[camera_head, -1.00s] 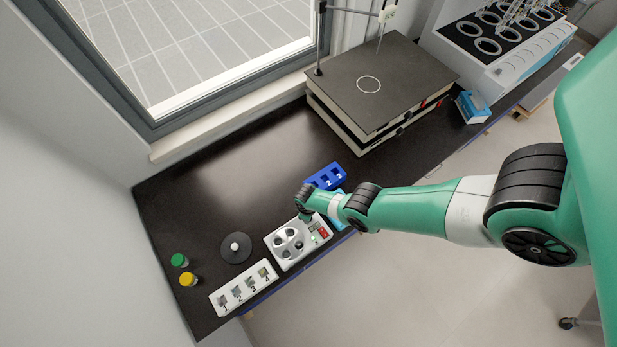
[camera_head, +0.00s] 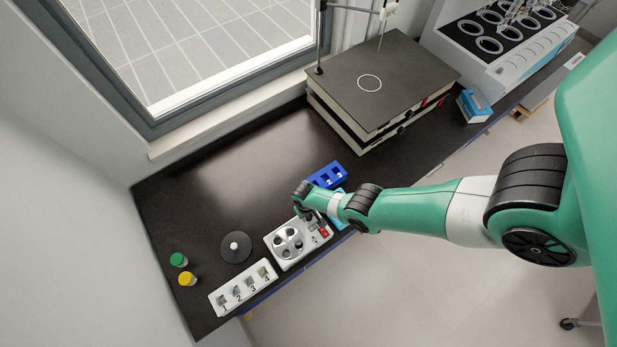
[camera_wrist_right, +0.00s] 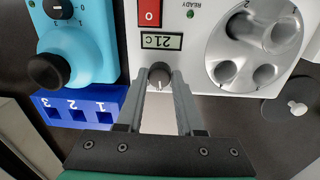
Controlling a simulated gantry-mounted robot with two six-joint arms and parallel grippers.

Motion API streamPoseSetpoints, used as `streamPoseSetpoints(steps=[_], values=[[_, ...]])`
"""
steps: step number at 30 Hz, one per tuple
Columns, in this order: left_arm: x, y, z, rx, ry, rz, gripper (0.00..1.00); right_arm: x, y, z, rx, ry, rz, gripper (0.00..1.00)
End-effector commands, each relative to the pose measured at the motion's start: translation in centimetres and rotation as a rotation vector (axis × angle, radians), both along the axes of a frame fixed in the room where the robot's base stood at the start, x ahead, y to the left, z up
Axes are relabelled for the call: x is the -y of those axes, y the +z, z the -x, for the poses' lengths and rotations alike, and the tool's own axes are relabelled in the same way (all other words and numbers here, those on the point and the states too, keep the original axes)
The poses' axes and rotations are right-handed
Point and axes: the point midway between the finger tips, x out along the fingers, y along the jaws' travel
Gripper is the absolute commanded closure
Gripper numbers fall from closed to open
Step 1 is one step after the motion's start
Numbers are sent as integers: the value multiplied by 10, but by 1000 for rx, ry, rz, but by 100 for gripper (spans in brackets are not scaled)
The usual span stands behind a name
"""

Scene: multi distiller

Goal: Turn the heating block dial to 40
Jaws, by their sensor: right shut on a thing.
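The heating block (camera_head: 287,243) is a white box with a round silver well plate, at the front of the dark bench. Its small dark dial (camera_wrist_right: 159,73) shows in the right wrist view, below a display (camera_wrist_right: 160,41) that reads 21c upside down. My right gripper (camera_wrist_right: 160,82) is shut on the dial, one grey finger on each side of it. In the head view the right gripper (camera_head: 308,215) is over the block's right end, and the dial is hidden there. My left gripper is in neither view.
A blue rack (camera_head: 325,176) and a light-blue device with a black knob (camera_wrist_right: 48,72) stand close beside the block. A white numbered strip (camera_head: 243,287), a dark disc (camera_head: 236,248) and green-capped (camera_head: 179,260) and yellow-capped (camera_head: 187,279) vials are to the left.

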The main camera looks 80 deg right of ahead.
Motion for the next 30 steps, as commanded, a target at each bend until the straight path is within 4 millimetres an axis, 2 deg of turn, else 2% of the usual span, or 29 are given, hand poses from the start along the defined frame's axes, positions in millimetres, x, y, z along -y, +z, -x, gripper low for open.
streamPoseSetpoints(steps=[10,24,25,29,30], values=[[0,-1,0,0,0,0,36,0,-1,0,0,-128,0,100],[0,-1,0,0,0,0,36,0,-1,0,1,-142,1,100],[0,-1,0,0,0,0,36,0,-1,0,1,-142,1,59],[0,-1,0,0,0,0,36,0,-1,0,0,-142,0,35],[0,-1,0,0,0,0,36,0,0,0,0,-142,0,34]])
